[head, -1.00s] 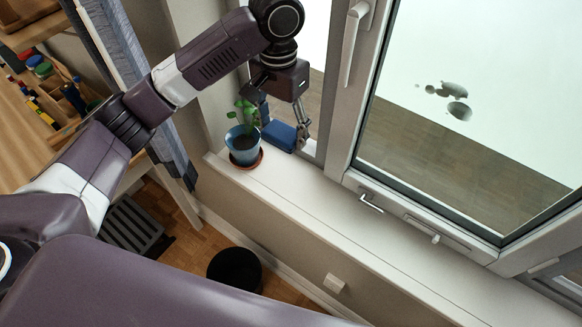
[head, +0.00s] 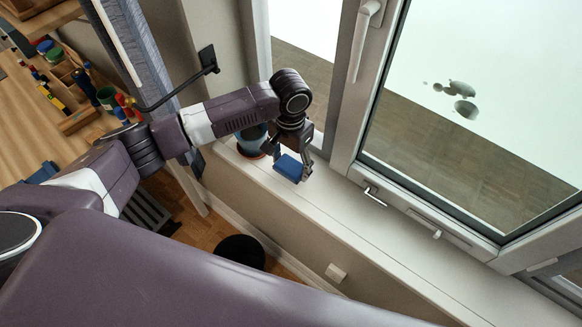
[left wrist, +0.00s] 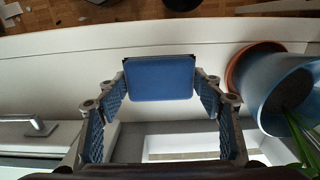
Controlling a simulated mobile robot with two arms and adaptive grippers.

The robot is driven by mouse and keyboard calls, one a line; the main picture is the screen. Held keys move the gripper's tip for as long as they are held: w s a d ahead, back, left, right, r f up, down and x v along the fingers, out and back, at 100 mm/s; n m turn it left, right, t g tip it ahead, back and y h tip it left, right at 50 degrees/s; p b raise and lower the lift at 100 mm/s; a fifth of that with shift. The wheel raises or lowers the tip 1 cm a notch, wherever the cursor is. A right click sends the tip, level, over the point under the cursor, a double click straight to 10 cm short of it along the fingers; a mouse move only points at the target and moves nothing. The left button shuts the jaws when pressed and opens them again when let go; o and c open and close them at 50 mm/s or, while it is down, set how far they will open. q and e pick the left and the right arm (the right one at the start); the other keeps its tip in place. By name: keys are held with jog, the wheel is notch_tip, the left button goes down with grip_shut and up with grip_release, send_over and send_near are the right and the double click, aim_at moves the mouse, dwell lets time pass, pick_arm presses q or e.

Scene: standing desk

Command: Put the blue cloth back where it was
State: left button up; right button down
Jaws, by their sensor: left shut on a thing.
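The blue cloth (head: 287,168) looks like a small flat rectangle. My left gripper (head: 290,160) is shut on it, above the white window sill (head: 340,205) and just right of the plant pot. In the left wrist view, the cloth (left wrist: 160,78) spans between the two blue-padded fingertips of the left gripper (left wrist: 160,90). I cannot tell whether it touches the sill. My right gripper is in neither view.
The blue plant pot (head: 250,140) on a terracotta saucer (left wrist: 240,70) stands at the sill's left end, close to the gripper. The window handle (head: 362,40) is above. A black bin (head: 240,252) stands on the floor below.

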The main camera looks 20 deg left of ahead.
aim_at(291, 165)
pick_arm(q)
notch_tip(291, 165, down, 3)
jog(key=shift+r, duration=0.2)
jog(key=o, duration=1.3)
jog(key=shift+o, duration=0.2)
jog(key=shift+r, duration=0.1)
notch_tip(291, 165, up, 12)
jog(key=shift+f+b, duration=0.1)
jog(key=shift+b, duration=0.4)
